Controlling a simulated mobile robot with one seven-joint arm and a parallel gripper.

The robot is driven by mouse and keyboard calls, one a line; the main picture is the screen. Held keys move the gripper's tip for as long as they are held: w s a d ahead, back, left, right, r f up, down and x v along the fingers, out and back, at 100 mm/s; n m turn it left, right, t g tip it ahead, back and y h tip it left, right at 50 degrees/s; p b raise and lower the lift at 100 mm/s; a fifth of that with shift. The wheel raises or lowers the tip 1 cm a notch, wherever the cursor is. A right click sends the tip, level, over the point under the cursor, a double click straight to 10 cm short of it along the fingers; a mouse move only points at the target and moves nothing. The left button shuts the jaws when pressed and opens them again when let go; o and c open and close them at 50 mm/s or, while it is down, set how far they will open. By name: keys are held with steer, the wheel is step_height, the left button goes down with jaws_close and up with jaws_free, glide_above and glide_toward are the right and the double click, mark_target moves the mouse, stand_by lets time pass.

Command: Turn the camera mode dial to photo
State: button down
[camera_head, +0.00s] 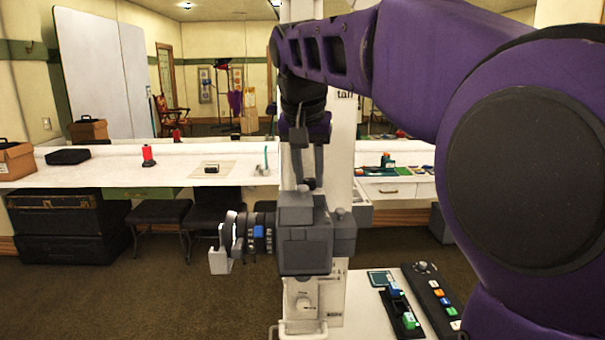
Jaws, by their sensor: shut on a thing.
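The camera (304,245) is a large grey boxy body in the middle of the view, with a dark ringed lens bearing a blue band (258,238) pointing left. My gripper (308,184) hangs straight down from the purple arm, its two fingers reaching the top of the camera. It is shut on the small mode dial (304,188) there, which is mostly hidden between the fingertips. The dial's markings and its setting are too small to read. A small knob shows on the camera's right shoulder.
A white stand (318,297) is below the camera. A low white surface (372,321) at lower right holds control panels with coloured buttons (437,295). My purple arm fills the right side. A long white counter (110,172) with small items runs behind, with dark stools under it.

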stand_by(0.5)
steer(key=c, duration=0.9)
jaws_free()
steer(key=v, duration=1.7)
steer(key=shift+r, duration=0.2)
steer(key=shift+a, duration=0.1)
